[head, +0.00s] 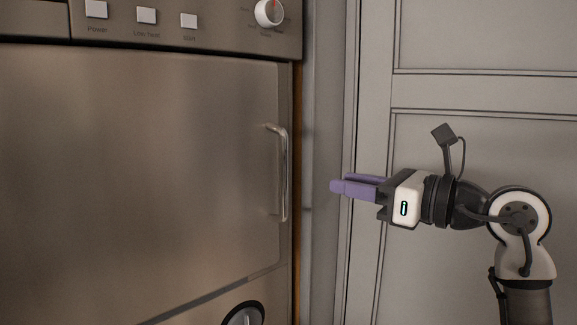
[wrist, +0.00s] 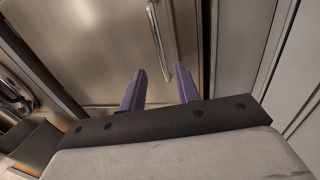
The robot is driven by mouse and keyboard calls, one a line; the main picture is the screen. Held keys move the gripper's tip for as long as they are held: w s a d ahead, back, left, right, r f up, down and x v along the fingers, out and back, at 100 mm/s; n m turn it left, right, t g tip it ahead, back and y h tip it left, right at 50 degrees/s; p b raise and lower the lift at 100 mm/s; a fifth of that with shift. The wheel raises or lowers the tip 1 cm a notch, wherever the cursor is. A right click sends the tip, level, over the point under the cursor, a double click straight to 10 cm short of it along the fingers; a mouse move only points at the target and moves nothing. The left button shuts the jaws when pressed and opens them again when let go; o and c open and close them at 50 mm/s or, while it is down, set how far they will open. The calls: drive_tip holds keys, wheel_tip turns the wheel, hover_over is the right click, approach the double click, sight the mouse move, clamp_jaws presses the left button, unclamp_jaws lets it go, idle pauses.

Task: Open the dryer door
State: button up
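The dryer door (head: 140,180) is a brushed metal panel on the left of the head view and looks closed. Its vertical bar handle (head: 283,172) is near the door's right edge. The handle also shows in the wrist view (wrist: 160,42), beyond and between the fingertips. My gripper (head: 336,187) has purple fingers and is to the right of the handle, apart from it. In the wrist view my gripper (wrist: 157,71) has its fingers spread with nothing between them.
Above the door is a control panel (head: 200,25) with several square buttons and a dial (head: 269,12). A round dark fitting (head: 243,314) is below the door. A grey panelled surface (head: 480,95) stands behind my arm on the right.

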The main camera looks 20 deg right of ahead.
sight(287, 171)
drive_tip(key=p+x, duration=0.4)
drive_tip(key=x, duration=0.9)
drive_tip(key=shift+w+a, duration=0.2)
drive_tip(key=shift+a, duration=0.05)
clamp_jaws()
